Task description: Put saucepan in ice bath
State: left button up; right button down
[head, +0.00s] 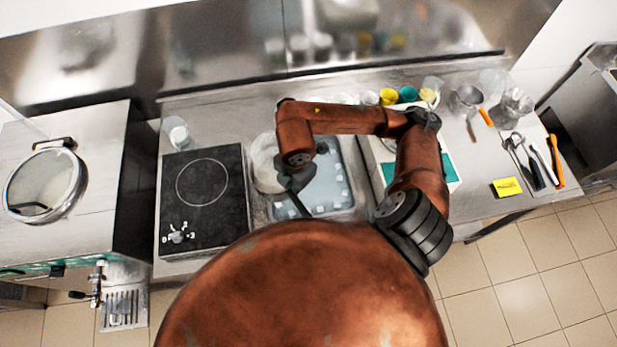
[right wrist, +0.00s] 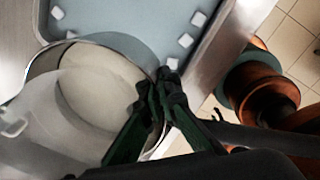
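The saucepan (right wrist: 97,82), a round metal pan with pale cream content, fills the left of the right wrist view. In the head view it shows (head: 268,180) between the hob and the ice bath, partly hidden by my right arm. The ice bath (right wrist: 205,45) is a shallow tray of bluish water with ice cubes; in the head view it lies beneath my right forearm (head: 345,200). The saucepan overlaps its left edge; its height above it is unclear. My right gripper (right wrist: 163,82) has its fingertips close together at the saucepan's rim and appears shut on it. My left gripper is not in view.
A black hob (head: 203,200) stands left of the saucepan. A translucent container (right wrist: 35,135) is beside or over the pan's edge.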

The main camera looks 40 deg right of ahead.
jog(key=w+d+f, duration=0.2)
jog(key=d, duration=0.1)
jog(key=w+d+f+p, duration=0.1)
jog(key=w+d+f, duration=0.1)
jog(key=d+f, duration=0.1)
jog(key=w+d+f+p, duration=0.1)
jog(key=w+d+f, duration=0.1)
jog(key=d, duration=0.3)
jog(key=shift+f, duration=0.6)
jog(key=shift+w+d+f, duration=0.3)
jog(key=shift+d+f, duration=0.1)
jog(key=shift+f, duration=0.2)
notch_tip(320, 180, down, 3)
jog(key=shift+d+f+p, duration=0.1)
jog(key=shift+p, duration=0.55)
jog(key=shift+f, duration=0.1)
jog(key=c, duration=2.7)
grip_release()
jog(key=shift+f, duration=0.2)
jog(key=o, duration=0.5)
jog(key=shift+o, duration=0.2)
jog(key=shift+r, duration=0.15)
